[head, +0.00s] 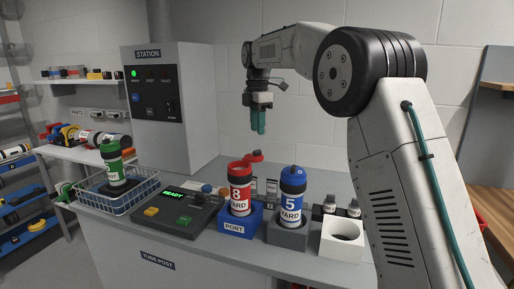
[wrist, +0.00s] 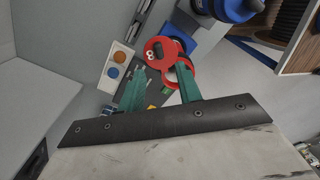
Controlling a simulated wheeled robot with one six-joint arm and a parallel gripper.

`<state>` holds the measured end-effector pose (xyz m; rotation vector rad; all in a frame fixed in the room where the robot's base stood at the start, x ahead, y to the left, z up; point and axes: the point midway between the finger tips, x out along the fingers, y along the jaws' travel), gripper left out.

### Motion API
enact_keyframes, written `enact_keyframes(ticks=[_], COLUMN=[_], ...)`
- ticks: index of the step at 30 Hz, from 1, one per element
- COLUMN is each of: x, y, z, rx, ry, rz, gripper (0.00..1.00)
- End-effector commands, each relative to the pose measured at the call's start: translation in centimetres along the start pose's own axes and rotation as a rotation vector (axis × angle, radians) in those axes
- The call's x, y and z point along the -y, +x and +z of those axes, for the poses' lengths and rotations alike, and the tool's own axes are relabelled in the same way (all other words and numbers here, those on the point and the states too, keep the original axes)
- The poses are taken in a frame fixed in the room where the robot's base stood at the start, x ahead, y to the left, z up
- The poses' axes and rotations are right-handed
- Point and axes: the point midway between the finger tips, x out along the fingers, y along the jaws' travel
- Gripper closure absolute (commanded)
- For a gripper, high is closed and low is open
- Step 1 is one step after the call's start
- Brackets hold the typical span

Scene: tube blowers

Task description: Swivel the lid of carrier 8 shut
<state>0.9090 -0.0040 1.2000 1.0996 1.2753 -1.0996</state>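Carrier 8 (head: 240,197), a tube with a red top band and a red and white label, stands upright in the blue port holder (head: 236,221). Its red lid (head: 255,156) is swung out to the right, off the tube's mouth. In the wrist view the lid (wrist: 158,50) shows a white 8 and lies beyond my fingertips, with the red rim partly hidden by one finger. My gripper (head: 258,122) hangs above and slightly right of the carrier, its green fingers pointing down. The wrist view shows the fingers (wrist: 160,78) apart with nothing held.
Blue-topped carrier 5 (head: 292,196) stands close on the right in a grey holder. Farther right is an empty white holder (head: 342,243). A control panel (head: 179,212) reading READY and a wire basket (head: 117,197) with a green carrier are left. The air around my gripper is clear.

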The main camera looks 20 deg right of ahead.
Motion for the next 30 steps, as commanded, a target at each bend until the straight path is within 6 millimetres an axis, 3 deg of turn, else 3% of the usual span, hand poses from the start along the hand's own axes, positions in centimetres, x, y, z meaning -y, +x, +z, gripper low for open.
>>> enact_keyframes(ticks=[15,26,27,30], x=[-0.2,-0.2,-0.2,-0.2], y=[7.0,7.8,7.8,7.8], z=[0.0,0.0,0.0,0.0], rx=[0.000,0.000,0.000,0.000], ry=[-0.010,-0.009,-0.009,-0.009], rz=[-0.003,-0.001,0.000,0.000], gripper=[0.65,0.65,0.68,0.96])
